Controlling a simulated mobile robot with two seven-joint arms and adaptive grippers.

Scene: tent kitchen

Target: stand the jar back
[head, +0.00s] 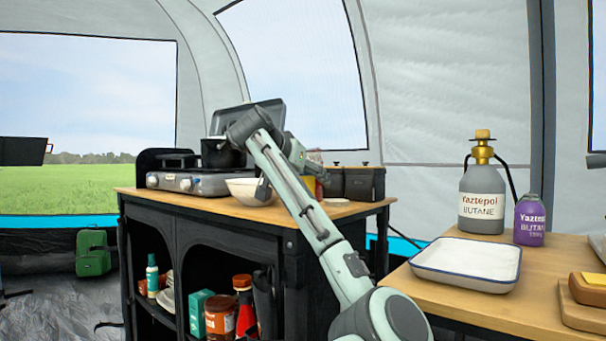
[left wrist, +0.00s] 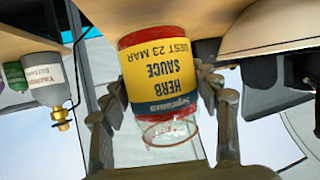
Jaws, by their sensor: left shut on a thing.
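The jar (left wrist: 160,75) is glass with red contents and a yellow "HERB SAUCE" label. In the left wrist view its lettering is upside down, as is the whole scene, so the jar looks about upright. My left gripper (left wrist: 163,130) has one finger on each side of the jar and is shut on it. In the head view the jar (head: 308,187) is mostly hidden behind my left arm, over the black cabinet's wooden top (head: 230,208). I cannot tell whether its base touches the wood. My right gripper is in neither view.
A cream bowl (head: 243,190) stands left of the jar, with a camping stove (head: 190,182) and a pot (head: 220,155) beyond. A dark box (head: 355,183) is close on the right. A white tray (head: 468,262) and butane bottles (head: 482,205) occupy the right table.

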